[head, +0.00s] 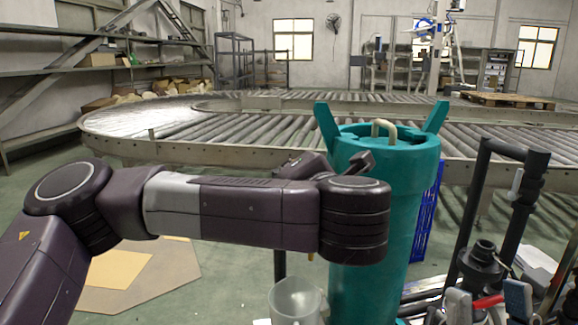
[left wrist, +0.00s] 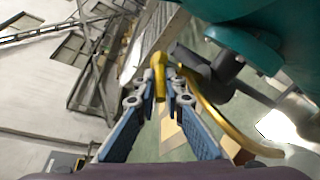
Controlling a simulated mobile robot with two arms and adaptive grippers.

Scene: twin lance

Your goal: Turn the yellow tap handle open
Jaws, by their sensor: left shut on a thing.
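The yellow tap handle (left wrist: 158,76) sits between the fingertips of my left gripper (left wrist: 164,88) in the left wrist view. The gripper is shut on it. A dark tap body (left wrist: 222,68) joins the handle to the teal tank (left wrist: 290,32). A curved yellow tube (left wrist: 205,105) runs from near the fingertips down to the right. In the head view the teal tank (head: 405,190) stands upright, and my left wrist covers part of its side and hides the tap. My right gripper (head: 488,300) is low at the right, its fingers apart, with a red part between or behind them.
A clear glass vessel (head: 295,300) stands beside the tank's foot, below my left wrist. Dark pipes and fittings (head: 480,265) crowd the right side. A roller conveyor (head: 250,125) curves behind the tank. A blue crate (head: 428,215) shows behind it.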

